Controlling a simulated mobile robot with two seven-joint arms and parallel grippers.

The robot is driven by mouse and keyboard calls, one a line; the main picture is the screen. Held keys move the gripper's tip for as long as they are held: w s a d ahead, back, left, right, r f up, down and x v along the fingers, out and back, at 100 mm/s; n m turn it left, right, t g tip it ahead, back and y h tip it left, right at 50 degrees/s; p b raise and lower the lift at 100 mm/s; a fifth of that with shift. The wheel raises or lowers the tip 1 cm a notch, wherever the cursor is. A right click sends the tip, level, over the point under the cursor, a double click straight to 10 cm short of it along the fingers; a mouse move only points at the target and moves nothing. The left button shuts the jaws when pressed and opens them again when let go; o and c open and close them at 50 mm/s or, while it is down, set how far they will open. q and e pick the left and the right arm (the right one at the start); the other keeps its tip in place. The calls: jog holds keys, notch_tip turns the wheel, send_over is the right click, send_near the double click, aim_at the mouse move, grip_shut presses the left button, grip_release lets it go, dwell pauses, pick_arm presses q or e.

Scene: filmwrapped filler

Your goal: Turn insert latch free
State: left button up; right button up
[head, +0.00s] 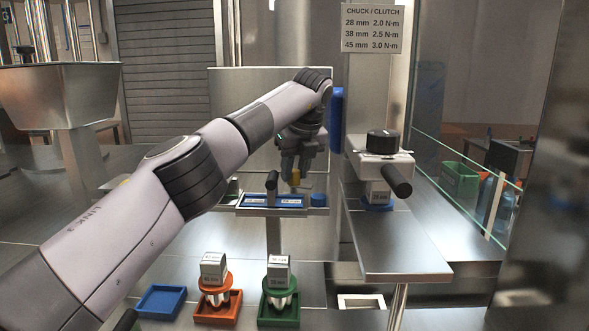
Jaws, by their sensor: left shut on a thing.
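My left gripper (289,172) reaches in at the centre, in front of the steel back panel, with its fingers pointing down. A blue knob-like piece (319,200) sits at the tray's right end. My right gripper is not in view.
A capping head (381,143) with a black side handle (397,181) stands right, over a blue-based chuck (379,197). In front are an empty blue tray (161,301), an orange chuck (214,281) and a green chuck (279,281). A steel hopper (60,95) stands left.

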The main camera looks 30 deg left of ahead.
pick_arm(q)
jog(key=shift+n, duration=0.3)
dwell(0.4)
jog(key=o, duration=1.1)
jog(key=shift+c, duration=0.2)
